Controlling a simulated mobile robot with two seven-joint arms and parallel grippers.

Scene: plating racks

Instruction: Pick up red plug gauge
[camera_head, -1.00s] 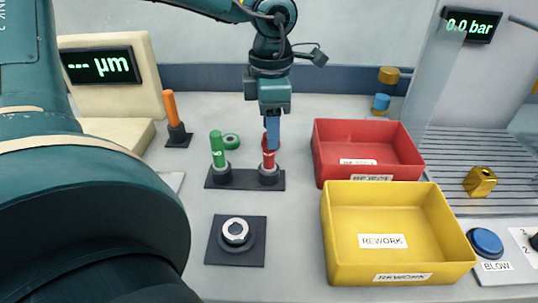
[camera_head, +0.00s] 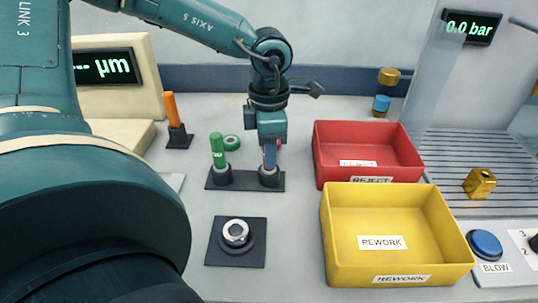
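The red plug gauge (camera_head: 265,160) stands upright in the right holder of a dark two-place stand (camera_head: 245,181). My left gripper (camera_head: 270,154) is over it, with its blue fingers pointing down around the gauge's upper part. The fingers and gripper body hide most of the gauge. I cannot tell whether the fingers press on it. A green plug gauge (camera_head: 217,150) stands in the left holder of the same stand. My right gripper is not in view.
A red reject bin (camera_head: 330,165) is close to the right, and a yellow rework bin (camera_head: 335,240) is nearer. A metal ring (camera_head: 235,233) sits on a dark base in front.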

